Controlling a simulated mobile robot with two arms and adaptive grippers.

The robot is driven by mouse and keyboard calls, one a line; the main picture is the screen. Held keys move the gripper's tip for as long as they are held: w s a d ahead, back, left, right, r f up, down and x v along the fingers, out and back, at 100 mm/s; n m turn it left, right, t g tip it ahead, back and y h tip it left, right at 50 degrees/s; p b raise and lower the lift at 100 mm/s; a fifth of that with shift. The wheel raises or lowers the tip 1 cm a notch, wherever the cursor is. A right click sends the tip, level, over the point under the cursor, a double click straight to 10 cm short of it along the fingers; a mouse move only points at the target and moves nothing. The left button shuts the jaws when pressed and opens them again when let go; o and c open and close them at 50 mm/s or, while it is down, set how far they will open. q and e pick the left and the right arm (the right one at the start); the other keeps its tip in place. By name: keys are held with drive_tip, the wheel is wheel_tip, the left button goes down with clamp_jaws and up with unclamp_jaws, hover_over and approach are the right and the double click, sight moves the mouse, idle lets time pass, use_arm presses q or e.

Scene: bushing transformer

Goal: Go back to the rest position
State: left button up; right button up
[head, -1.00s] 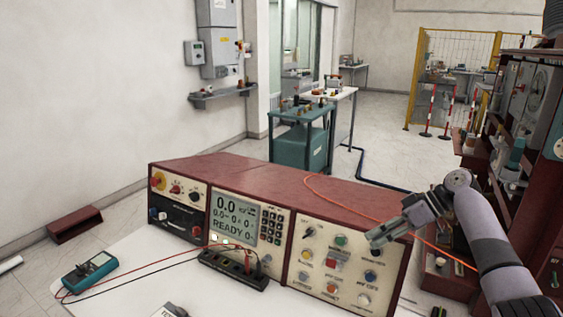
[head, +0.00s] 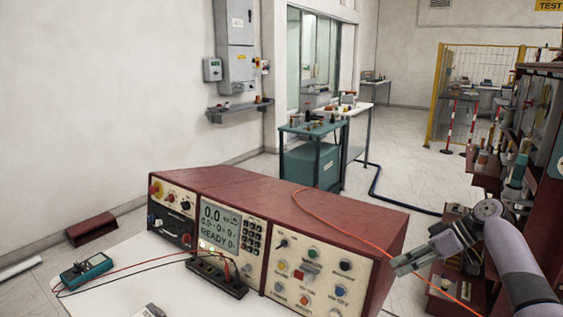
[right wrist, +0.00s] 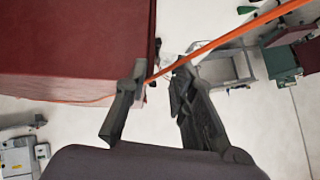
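My right gripper (head: 396,266) is at the lower right of the head view, beside the right end of the red test console (head: 240,190). In the right wrist view its two fingers (right wrist: 161,66) stand apart with a gap between them, and no object is clamped there. An orange cable (right wrist: 230,36) passes by the fingertips in that view; whether it touches them I cannot tell. In the head view the orange cable (head: 325,218) runs over the console top and behind my right gripper. My left gripper is not in view.
A teal multimeter (head: 86,270) and a black terminal block (head: 217,277) with leads lie on the white table (head: 110,298). A dark red rack (head: 545,180) stands close on the right.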

drive_tip(key=s+f+m+h, duration=0.3)
drive_tip(key=f+m, duration=0.2)
drive_tip(key=f, duration=1.9)
drive_tip(key=s+f+m+g+h, duration=0.1)
drive_tip(key=s+f+h, duration=0.1)
drive_tip(key=s+f, duration=0.7)
drive_tip(key=s+f+m+h, duration=0.15)
drive_tip(key=s+f, duration=0.35)
drive_tip(key=f, duration=0.8)
drive_tip(key=s+a+f+h, duration=0.1)
drive_tip(key=s+f, duration=0.6)
drive_tip(key=s, duration=0.3)
drive_tip(key=s+a+f+h, duration=0.1)
drive_tip(key=s+f+h, duration=0.1)
drive_tip(key=s+f, duration=0.65)
drive_tip(key=s+a+f, duration=0.1)
drive_tip(key=s+a, duration=0.1)
drive_tip(key=s, duration=0.9)
drive_tip(key=s+a, duration=0.3)
drive_tip(key=s, duration=0.8)
drive_tip(key=shift+s+a+f+n+g, duration=0.2)
drive_tip(key=shift+f+n+g, duration=0.1)
drive_tip(key=shift+f+n, duration=0.15)
drive_tip(key=shift+w, duration=0.1)
drive_tip(key=shift+c, duration=0.2)
